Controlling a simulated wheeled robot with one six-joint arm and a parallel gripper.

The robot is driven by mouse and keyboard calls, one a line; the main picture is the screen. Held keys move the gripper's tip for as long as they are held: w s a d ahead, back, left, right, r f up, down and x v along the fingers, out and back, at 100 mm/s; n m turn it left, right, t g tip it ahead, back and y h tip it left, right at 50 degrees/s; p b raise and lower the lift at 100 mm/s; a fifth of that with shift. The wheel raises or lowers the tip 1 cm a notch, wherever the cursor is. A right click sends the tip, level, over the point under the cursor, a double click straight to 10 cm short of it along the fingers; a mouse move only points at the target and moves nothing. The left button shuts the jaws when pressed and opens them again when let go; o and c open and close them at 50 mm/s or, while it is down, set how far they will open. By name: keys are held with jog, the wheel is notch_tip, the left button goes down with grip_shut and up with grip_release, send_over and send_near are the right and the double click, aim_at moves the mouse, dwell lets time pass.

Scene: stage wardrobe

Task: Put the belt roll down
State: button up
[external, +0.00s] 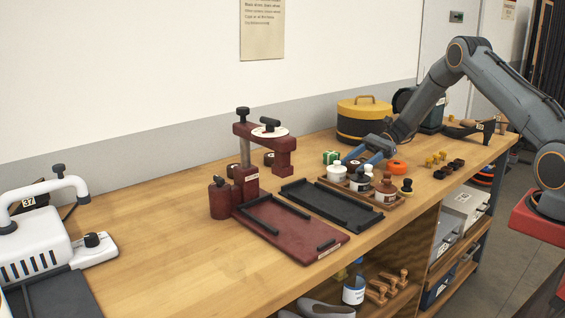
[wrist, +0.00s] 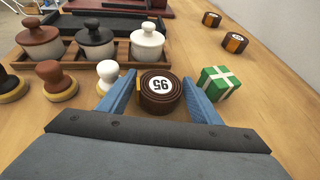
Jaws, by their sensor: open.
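The fingers are open, one on each side of the roll. In the external view my gripper (external: 360,157) is low over the bench at the back, beside the green box, and the roll is mostly hidden there.
A green box with white ribbon (wrist: 217,82) is close beside the right finger. A white-knobbed dauber (wrist: 108,76) is close to the left finger, with a jar tray (wrist: 122,50) beyond. Two brown rolls (wrist: 212,19) (wrist: 235,42) lie farther off; bare bench is to the right.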

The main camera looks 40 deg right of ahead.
jog(key=c, duration=1)
jog(key=shift+o, duration=0.2)
jog(key=shift+r, duration=0.1)
notch_tip(320, 180, up, 9)
jog(key=shift+f+b, duration=0.15)
jog(key=shift+b, duration=0.85)
jog(key=shift+w+r, duration=0.3)
jog(key=w+a+m+t+h+b, duration=0.2)
jog(key=w+m+t, duration=0.2)
jog(key=w, duration=0.8)
jog(key=m+t+h+b, duration=0.2)
jog(key=m+t+h, duration=0.2)
jog(key=m+t, duration=0.1)
send_over(304, 154)
notch_tip(304, 154, down, 9)
jog(key=shift+w+d+f+p, duration=0.1)
jog(key=shift+w+p, duration=0.05)
jog(key=shift+p, duration=0.55)
